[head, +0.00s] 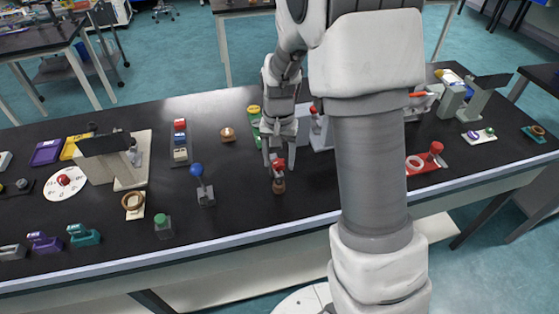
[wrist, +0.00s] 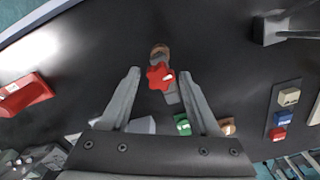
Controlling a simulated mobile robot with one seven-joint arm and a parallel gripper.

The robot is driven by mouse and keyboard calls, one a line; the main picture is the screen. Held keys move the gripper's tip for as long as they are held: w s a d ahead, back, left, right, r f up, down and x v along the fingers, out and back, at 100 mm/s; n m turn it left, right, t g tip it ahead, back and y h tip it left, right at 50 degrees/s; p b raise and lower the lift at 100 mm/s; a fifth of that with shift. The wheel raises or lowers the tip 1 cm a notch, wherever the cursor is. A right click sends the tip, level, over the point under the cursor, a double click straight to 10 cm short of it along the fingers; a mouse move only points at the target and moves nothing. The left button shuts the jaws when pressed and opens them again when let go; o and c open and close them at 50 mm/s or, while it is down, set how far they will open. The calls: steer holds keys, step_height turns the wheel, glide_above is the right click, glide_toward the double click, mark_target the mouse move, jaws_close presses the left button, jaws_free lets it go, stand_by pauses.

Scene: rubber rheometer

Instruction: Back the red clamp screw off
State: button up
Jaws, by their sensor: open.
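The red clamp screw (head: 279,164) has a lobed knob and sits on top of a small upright clamp with a brown base (head: 279,186). In the wrist view the red knob (wrist: 158,77) shows from above, with brown (wrist: 159,50) and grey (wrist: 172,96) parts of the clamp around it. My gripper (head: 277,160) points down over the clamp, with its fingertips close to the knob. In the wrist view my gripper (wrist: 158,72) is open, one finger on each side of the knob, with gaps on both sides. I cannot tell the exact height between fingertips and knob.
A blue-knobbed lever (head: 197,172) stands left of the clamp, and a green button block (head: 163,226) is further front-left. A red clamp-like stand (head: 424,163) is to the right. A coloured button strip (head: 180,142) lies behind left. The black bench (head: 245,215) is clear in front.

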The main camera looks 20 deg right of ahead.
steer(key=m+p, duration=0.1)
steer(key=m, duration=0.4)
steer(key=shift+r, duration=0.1)
steer(key=shift+m+p, duration=0.45)
steer(key=shift+m, duration=0.65)
jaws_close()
steer(key=n+b, duration=0.1)
steer(key=n, duration=0.2)
steer(key=shift+f, duration=0.2)
steer(key=shift+r+n, duration=0.1)
steer(key=shift+n, duration=0.7)
steer(key=n+b, duration=0.1)
steer(key=n, duration=0.3)
steer(key=shift+n, duration=0.3)
